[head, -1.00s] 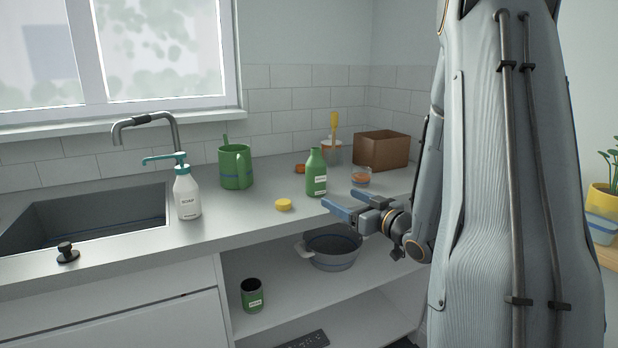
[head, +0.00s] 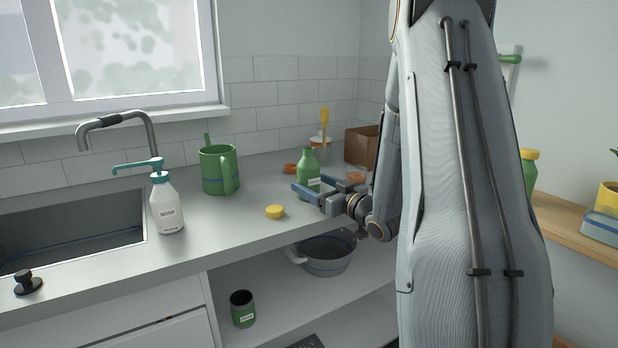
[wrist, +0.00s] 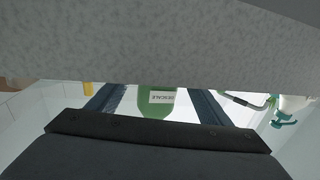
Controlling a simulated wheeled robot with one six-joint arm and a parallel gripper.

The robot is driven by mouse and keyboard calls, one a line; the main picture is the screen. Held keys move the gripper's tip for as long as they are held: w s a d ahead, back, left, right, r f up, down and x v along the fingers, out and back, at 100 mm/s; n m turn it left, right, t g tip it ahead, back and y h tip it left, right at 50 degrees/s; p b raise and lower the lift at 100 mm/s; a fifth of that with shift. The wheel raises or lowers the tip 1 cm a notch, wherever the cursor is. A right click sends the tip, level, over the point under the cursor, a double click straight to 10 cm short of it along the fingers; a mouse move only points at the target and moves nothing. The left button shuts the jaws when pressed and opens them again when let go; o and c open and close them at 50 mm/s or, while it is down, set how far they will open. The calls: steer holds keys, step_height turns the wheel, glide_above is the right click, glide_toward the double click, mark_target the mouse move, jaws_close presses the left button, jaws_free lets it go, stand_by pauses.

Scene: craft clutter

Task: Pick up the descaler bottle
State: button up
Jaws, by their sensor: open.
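In the wrist view the green bottle (wrist: 157,100) shows a white label that seems to read "DESCALE". My gripper (head: 308,190) is open at the bottle's lower part, just above the counter. In the wrist view its two dark blue fingers lie on either side of the bottle, with space between them and it. The near finger hides part of the bottle's base.
The soap dispenser (head: 166,205) stands by the sink. A brown box (head: 361,147) is behind right. A pot (head: 326,256) sits on the shelf below the counter.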

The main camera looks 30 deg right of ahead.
steer(key=shift+w+a, duration=0.15)
steer(key=shift+w, duration=0.95)
steer(key=c, duration=1.3)
steer(key=shift+c, duration=0.5)
steer(key=shift+r, duration=0.1)
